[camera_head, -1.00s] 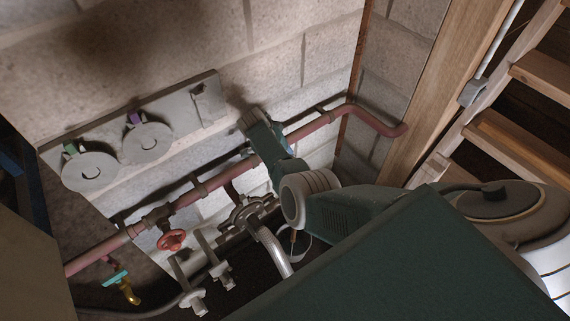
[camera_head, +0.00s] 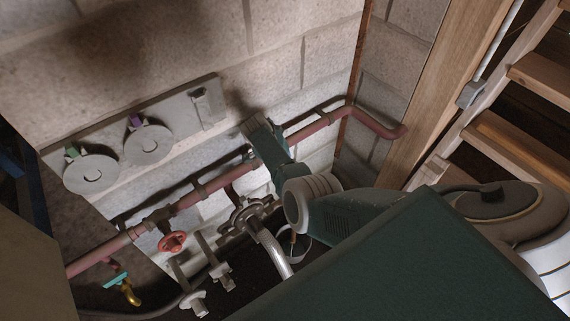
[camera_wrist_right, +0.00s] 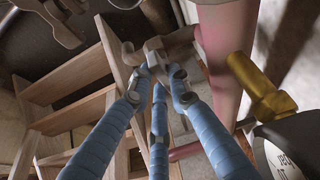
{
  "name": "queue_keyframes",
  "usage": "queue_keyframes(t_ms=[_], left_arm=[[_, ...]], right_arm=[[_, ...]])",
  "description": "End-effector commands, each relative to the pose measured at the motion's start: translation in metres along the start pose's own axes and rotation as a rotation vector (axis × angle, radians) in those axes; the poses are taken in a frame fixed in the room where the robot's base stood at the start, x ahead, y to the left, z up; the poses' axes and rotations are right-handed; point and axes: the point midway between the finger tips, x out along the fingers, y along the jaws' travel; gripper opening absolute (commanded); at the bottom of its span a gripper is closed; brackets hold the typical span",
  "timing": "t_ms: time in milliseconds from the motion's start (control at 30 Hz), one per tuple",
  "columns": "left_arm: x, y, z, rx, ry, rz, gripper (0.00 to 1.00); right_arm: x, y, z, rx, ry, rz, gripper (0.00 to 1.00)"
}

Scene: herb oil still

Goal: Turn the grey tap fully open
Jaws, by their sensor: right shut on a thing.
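In the right wrist view, a grey tap handle (camera_wrist_right: 155,52) sits between the tips of my right gripper's blue fingers (camera_wrist_right: 160,78). The fingers are closed around it. The handle is beside a pink pipe (camera_wrist_right: 218,50); its exact angle is hard to read. In the head view, my dark green right arm reaches in from the right to the pipe on the wall. My right gripper's fingers and the grey tap cannot be made out there, behind the arm. My left gripper is not in view.
A brass fitting (camera_wrist_right: 262,88) and a dark round gauge (camera_wrist_right: 285,148) are close to the right fingers. Along the wall pipe (camera_head: 185,202) are a red handwheel (camera_head: 172,242), a grey handwheel (camera_head: 247,214) and a teal-handled brass tap (camera_head: 118,280). Wooden stairs (camera_head: 505,140) stand at right.

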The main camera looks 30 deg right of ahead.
Motion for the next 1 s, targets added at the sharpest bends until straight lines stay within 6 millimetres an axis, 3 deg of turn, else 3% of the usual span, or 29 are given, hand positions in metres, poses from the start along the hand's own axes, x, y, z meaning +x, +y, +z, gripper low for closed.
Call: queue_keyframes(t_ms=[500,1000], left_arm=[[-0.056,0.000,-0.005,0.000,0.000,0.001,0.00],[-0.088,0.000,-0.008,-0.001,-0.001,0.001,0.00]], right_arm=[[-0.003,0.008,-0.005,-0.393,-0.001,-0.161,0.00],[0.002,0.012,-0.011,-0.830,0.001,-0.343,0.00]])
